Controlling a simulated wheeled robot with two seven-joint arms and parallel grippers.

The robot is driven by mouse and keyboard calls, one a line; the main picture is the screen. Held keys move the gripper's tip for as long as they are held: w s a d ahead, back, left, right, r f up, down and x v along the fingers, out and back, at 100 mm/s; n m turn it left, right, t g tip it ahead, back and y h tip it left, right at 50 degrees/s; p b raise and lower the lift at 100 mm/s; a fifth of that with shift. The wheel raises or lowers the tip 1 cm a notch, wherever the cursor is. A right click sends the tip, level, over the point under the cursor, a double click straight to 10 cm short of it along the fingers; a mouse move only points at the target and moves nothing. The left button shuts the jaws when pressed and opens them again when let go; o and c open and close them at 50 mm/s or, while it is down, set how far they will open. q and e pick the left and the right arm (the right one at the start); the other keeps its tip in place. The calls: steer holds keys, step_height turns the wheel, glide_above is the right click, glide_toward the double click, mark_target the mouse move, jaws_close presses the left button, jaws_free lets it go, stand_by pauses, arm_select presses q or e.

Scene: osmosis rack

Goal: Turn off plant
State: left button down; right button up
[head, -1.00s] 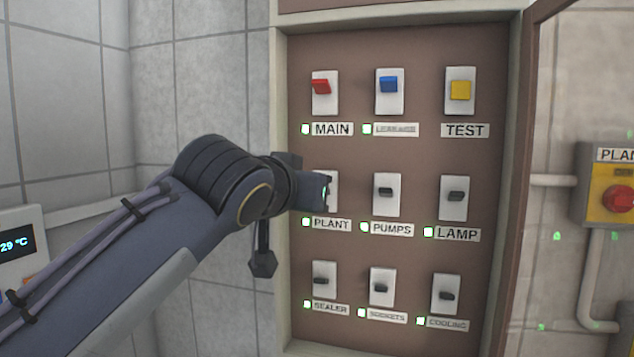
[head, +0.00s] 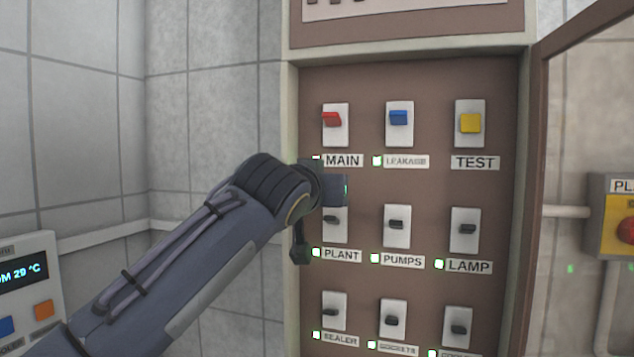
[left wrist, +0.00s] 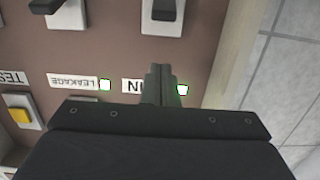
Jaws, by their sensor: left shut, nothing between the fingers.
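The PLANT switch (head: 336,230) is a white plate with a dark lever in the left column, middle row of the panel. Its lever shows near the plate's upper part, and the lamp by its PLANT label (head: 342,256) is green. My left gripper (head: 344,189) is shut and empty, just above this switch and below the MAIN label (head: 342,161). In the left wrist view the shut fingers (left wrist: 164,74) point towards the PLANT switch (left wrist: 163,22), overlapping the MAIN label. I cannot tell whether they touch the panel. My right gripper is out of view.
The red MAIN switch (head: 335,130) is above, the PUMPS switch (head: 397,232) to the right and the SEALER switch (head: 334,312) below. The open cabinet door (head: 532,200) stands at the right. A temperature display box (head: 30,290) is at lower left.

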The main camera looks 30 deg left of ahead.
mark_target(327, 209)
arm_select(q)
steer(key=x, duration=0.3)
steer(key=shift+w+a+f+p, duration=0.1)
steer(key=shift+w+p, duration=0.05)
steer(key=shift+p, duration=0.2)
steer(key=f, duration=0.1)
steer(key=s+f, duration=0.1)
steer(key=f, duration=0.1)
steer(key=shift+s+d+f+b, duration=0.25)
steer(key=shift+s+b, duration=0.1)
steer(key=shift+s, duration=0.05)
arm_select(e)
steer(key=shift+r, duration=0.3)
